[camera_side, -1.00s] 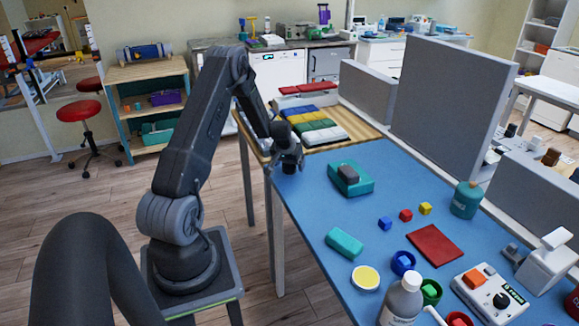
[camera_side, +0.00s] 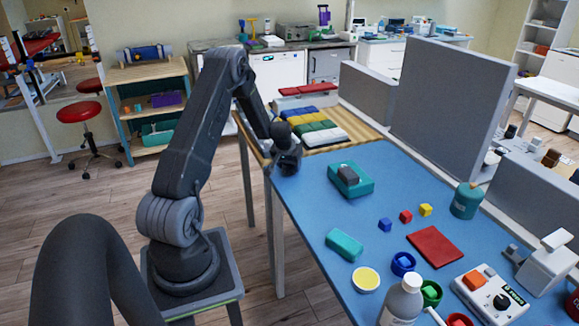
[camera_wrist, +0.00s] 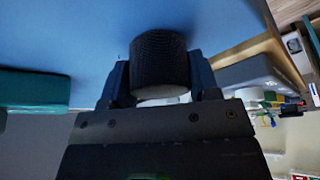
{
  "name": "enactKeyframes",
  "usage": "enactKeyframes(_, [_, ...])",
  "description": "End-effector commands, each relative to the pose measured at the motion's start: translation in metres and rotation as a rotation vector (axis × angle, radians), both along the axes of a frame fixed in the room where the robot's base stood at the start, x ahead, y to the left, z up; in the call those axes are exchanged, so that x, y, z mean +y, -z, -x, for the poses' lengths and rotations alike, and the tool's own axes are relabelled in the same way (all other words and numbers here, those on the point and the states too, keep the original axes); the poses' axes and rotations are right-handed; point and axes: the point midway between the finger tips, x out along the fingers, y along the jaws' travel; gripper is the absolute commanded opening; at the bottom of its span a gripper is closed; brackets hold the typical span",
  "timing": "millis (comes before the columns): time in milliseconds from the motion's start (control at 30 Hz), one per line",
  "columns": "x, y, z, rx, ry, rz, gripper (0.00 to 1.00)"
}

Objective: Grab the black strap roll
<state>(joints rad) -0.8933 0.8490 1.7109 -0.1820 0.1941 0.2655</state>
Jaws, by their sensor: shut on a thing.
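The black strap roll (camera_wrist: 160,62) is a short ribbed black cylinder with a pale end face. In the wrist view it sits between the two fingers of my gripper (camera_wrist: 161,80), which is shut on it. In the side view my gripper (camera_side: 287,162) is at the far left corner of the blue table (camera_side: 310,205). The roll cannot be told apart from the dark gripper there, and whether it touches the table is unclear.
A teal tray with a grey block (camera_side: 348,175) stands right of my gripper. Small cubes, a red mat (camera_side: 435,246) and a teal block (camera_side: 344,244) lie nearer. A grey partition (camera_side: 450,100) borders the far side.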

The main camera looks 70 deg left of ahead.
Motion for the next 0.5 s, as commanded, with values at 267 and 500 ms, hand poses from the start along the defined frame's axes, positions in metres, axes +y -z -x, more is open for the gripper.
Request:
enactKeyframes(267, [0.001, -0.041, -0.001, -0.004, 0.001, -0.005, 0.32])
enactKeyframes(500, [0.001, -0.084, -0.001, -0.003, 0.0, -0.004, 0.32])
